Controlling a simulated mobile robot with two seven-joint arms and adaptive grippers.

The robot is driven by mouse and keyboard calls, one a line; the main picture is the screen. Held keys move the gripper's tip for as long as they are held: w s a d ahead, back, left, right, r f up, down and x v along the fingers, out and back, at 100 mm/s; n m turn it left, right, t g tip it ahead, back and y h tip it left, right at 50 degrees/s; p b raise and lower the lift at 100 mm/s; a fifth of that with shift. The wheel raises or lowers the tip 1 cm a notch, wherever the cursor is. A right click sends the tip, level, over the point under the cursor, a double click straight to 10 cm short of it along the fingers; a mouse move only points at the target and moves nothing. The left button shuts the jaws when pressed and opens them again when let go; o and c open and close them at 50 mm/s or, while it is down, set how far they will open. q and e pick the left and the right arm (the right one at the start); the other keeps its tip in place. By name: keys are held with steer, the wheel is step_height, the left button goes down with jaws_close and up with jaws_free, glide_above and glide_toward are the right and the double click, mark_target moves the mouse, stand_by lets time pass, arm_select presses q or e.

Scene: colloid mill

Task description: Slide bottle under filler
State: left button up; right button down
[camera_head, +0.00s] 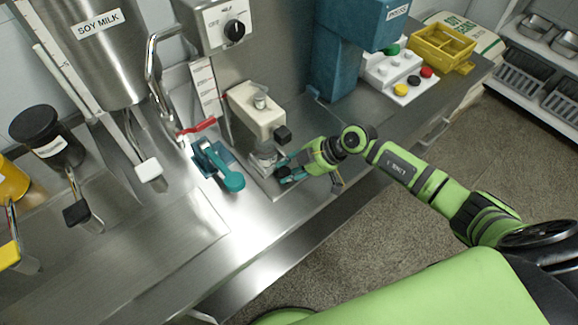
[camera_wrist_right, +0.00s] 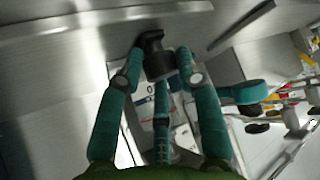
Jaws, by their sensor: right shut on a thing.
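The filler (camera_head: 258,110) is a cream machine with a small cup on top and a black block at its front. A small, clear-greyish bottle (camera_head: 263,160) stands low in front of it, close below its head; I cannot tell if it is exactly under the outlet. My right gripper (camera_head: 280,168) reaches in from the right with teal fingers shut on the bottle, which they partly hide. In the right wrist view the teal fingers surround a black part (camera_wrist_right: 155,55), with a pale labelled surface behind. My left gripper is not in view.
A teal lever device (camera_head: 218,165) stands left of the bottle on the steel counter (camera_head: 165,225). A blue machine (camera_head: 340,50), a button box (camera_head: 397,75) and a yellow tray (camera_head: 442,45) stand further right. A soy milk tank (camera_head: 95,50) is at the left.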

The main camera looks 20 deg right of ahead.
steer(key=shift+a+r, duration=0.4)
steer(key=shift+a, duration=0.45)
steer(key=shift+d, duration=0.25)
steer(key=c, duration=1.2)
jaws_free()
steer(key=shift+d+f, duration=0.15)
steer(key=shift+d, duration=0.1)
steer(key=o, duration=0.3)
steer(key=shift+a, duration=0.3)
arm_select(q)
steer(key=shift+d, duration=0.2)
arm_select(e)
steer(key=shift+d+f, duration=0.1)
steer(key=shift+d, duration=0.15)
steer(key=shift+s+d, duration=0.1)
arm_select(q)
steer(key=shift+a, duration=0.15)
arm_select(e)
steer(key=v, duration=1.2)
